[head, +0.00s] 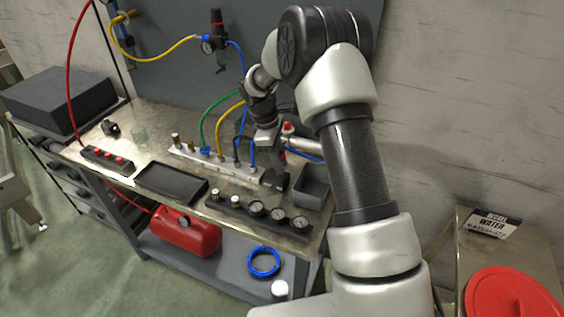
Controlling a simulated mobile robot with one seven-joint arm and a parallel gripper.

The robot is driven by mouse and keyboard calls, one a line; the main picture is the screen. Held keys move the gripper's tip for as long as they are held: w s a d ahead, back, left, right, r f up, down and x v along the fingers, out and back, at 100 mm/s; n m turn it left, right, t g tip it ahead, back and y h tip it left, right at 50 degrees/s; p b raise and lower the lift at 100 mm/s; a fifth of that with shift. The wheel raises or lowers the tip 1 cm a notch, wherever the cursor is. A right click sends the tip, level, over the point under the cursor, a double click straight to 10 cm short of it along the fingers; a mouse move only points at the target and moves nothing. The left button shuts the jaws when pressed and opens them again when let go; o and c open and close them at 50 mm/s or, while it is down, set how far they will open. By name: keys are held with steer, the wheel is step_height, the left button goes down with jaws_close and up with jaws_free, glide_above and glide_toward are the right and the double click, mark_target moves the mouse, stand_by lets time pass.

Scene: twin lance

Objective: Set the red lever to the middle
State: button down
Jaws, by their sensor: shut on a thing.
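My gripper (275,180) points down at the right end of the white valve manifold (215,163) on the metal bench. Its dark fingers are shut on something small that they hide. I cannot make out the red lever for certain. A small red part (288,126) shows just right of my wrist, above a pale cylinder. Green, yellow and blue hoses rise from the manifold behind the gripper.
A gauge block (257,209) with several dials lies in front of the gripper. A grey bin (313,187) stands close to its right. A black tray (171,183) and a block with red buttons (107,158) lie to the left.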

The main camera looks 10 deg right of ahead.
steer(key=shift+w+a+r, duration=0.1)
steer(key=shift+w+a, duration=0.15)
steer(key=shift+a, duration=0.15)
steer(key=shift+w+a, duration=0.2)
steer(key=shift+a, duration=0.1)
steer(key=c, duration=1.5)
jaws_free()
steer(key=shift+d, duration=0.15)
steer(key=v, duration=1.7)
steer(key=shift+s+r, duration=0.15)
steer(key=shift+r, duration=0.1)
